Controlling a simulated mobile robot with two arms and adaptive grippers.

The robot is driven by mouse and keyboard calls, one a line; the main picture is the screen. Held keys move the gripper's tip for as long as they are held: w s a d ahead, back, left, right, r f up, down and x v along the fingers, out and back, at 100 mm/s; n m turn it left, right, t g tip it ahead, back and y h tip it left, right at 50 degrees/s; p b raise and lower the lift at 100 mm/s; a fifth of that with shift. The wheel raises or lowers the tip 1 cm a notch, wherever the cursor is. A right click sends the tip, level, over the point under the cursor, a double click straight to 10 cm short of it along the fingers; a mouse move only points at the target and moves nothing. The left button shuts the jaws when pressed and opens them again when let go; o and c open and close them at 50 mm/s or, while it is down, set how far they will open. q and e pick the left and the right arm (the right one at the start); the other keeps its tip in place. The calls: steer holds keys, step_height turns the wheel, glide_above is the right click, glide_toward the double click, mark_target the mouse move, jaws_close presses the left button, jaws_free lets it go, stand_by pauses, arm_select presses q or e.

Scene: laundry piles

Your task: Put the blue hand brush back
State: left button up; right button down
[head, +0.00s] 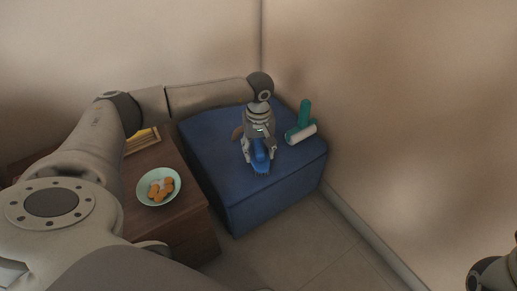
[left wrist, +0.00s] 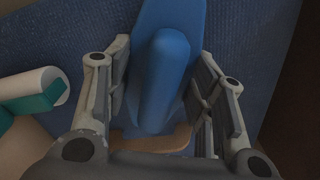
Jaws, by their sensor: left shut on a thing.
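The blue hand brush (head: 261,160) is at the top of the blue ottoman-like block (head: 225,165) in the corner. My left gripper (head: 258,154) points down over the block and is shut on the brush. In the left wrist view the brush's blue handle (left wrist: 165,80) lies lengthwise between the two fingers of my left gripper (left wrist: 163,90). I cannot tell whether the brush touches the block. A tan curved piece (left wrist: 155,139) shows beside the brush, partly hidden by the gripper.
A lint roller with a teal handle (head: 305,113) and white roll (head: 301,134) lies on the block, right of the gripper. A brown table (head: 180,225) at left carries a pale green bowl (head: 145,197) with orange-brown pieces. Walls close in behind and right. Floor in front is clear.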

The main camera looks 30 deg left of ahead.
arm_select(q)
steer(key=o, duration=1)
